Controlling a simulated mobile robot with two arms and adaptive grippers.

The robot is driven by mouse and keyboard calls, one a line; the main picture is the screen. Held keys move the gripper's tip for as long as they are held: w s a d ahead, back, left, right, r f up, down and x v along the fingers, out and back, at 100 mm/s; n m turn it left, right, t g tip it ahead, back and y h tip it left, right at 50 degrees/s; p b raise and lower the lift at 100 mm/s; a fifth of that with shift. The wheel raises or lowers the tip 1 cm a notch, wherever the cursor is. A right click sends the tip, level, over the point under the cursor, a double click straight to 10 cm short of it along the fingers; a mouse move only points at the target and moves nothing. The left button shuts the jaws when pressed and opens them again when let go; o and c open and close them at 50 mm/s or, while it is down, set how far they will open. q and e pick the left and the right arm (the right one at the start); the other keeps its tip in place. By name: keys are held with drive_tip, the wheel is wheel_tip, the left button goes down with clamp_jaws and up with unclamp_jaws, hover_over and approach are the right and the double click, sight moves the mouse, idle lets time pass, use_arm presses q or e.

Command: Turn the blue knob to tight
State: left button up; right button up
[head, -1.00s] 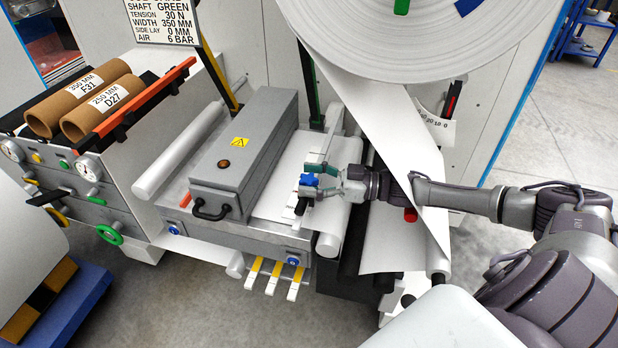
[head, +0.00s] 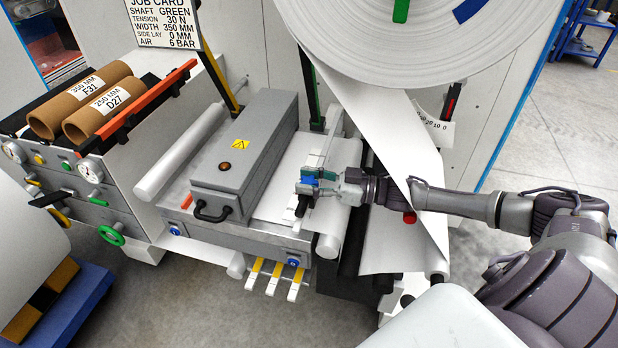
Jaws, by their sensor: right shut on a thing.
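The blue knob (head: 308,180) sits on a small black clamp block (head: 302,205) on the white sheet, to the right of the grey box on the machine table. My right gripper (head: 313,181) reaches in from the right and is shut on the blue knob, with its teal fingers covering part of it. Any tight or loose marking near the knob is too small or hidden to read. My left gripper is not in view.
The grey box (head: 240,160) with a black handle stands left of the knob. A large white roll (head: 400,30) hangs above, its web running down past my right arm. Two cardboard cores (head: 100,115) lie at left.

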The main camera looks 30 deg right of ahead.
drive_tip(key=m+t+h+p, duration=0.1)
drive_tip(key=m+h+p, duration=0.1)
drive_tip(key=h+p, duration=0.1)
drive_tip(key=m+t+h+p, duration=0.2)
drive_tip(key=m+h+p, duration=0.1)
drive_tip(key=p, duration=0.2)
drive_tip(key=m+t+h+p, duration=0.2)
drive_tip(key=h+p, duration=0.2)
drive_tip(key=p, duration=0.1)
drive_tip(key=shift+s+a+r, duration=0.1)
drive_tip(key=shift+r, duration=0.15)
drive_tip(key=m+h+p, duration=0.2)
drive_tip(key=h, duration=0.1)
drive_tip(key=shift+f+m+h, duration=0.15)
drive_tip(key=shift+m+h, duration=0.15)
drive_tip(key=shift+h, duration=0.1)
drive_tip(key=shift+m+h+p, duration=0.45)
drive_tip(key=shift+m+h, duration=0.35)
drive_tip(key=shift+h, duration=0.4)
drive_tip(key=shift+f+h, duration=0.1)
drive_tip(key=shift+h, duration=0.2)
drive_tip(key=o, duration=1.2)
drive_tip(key=shift+c, duration=0.2)
drive_tip(key=v, duration=1.2)
